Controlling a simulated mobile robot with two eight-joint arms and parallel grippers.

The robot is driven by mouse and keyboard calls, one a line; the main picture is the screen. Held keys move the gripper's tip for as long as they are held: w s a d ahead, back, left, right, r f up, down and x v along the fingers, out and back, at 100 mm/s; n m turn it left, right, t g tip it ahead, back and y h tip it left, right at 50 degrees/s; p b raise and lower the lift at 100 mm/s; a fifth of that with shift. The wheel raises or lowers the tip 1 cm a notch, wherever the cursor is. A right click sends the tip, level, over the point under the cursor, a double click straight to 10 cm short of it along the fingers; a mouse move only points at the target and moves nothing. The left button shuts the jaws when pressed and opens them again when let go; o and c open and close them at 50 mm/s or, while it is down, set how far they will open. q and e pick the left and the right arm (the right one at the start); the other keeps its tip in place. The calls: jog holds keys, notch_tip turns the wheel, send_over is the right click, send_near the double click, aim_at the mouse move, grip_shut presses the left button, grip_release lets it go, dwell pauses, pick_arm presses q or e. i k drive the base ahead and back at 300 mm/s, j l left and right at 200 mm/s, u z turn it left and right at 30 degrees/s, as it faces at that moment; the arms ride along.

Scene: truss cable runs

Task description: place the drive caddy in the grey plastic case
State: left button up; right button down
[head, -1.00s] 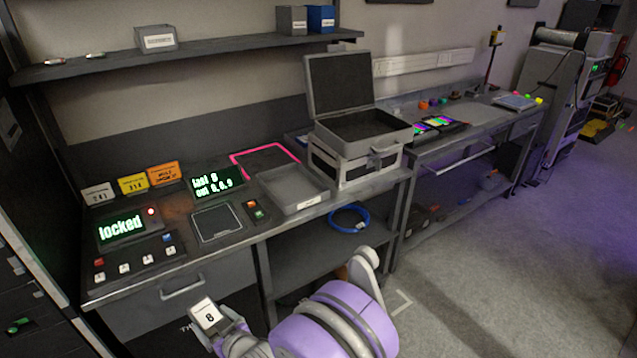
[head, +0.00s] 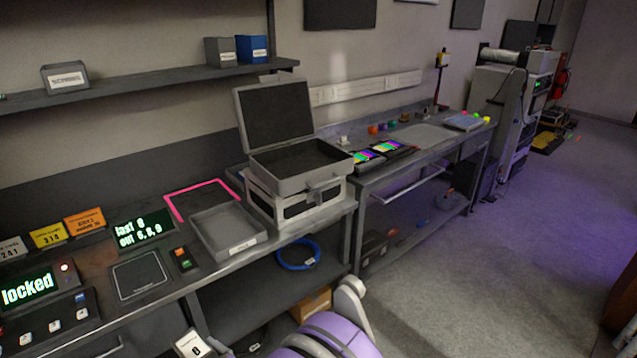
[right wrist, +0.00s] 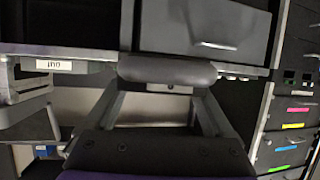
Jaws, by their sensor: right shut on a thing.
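The grey plastic case (head: 305,184) stands on a white-and-black box on the bench in the head view, lid raised against the wall side, its dark inside looking empty. The drive caddy, apparently the piece with a white label marked 8 (head: 190,343), shows at the bottom edge of the head view, in front of and below the bench. My right gripper (head: 216,353) is shut on it, mostly cut off by the frame. In the right wrist view a dark rounded bar (right wrist: 167,71) lies across the grip area; I cannot tell its exact part. My left gripper is not in view.
A grey open tray (head: 228,250) and a pink-outlined square (head: 168,207) lie left of the case. A panel reading "locked" (head: 28,288) is further left. A blue cable coil (head: 298,254) lies on the lower shelf. Open floor is on the right.

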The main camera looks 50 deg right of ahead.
aim_at(305, 166)
jog(key=l+z, duration=0.3)
jog(key=l, duration=1.5)
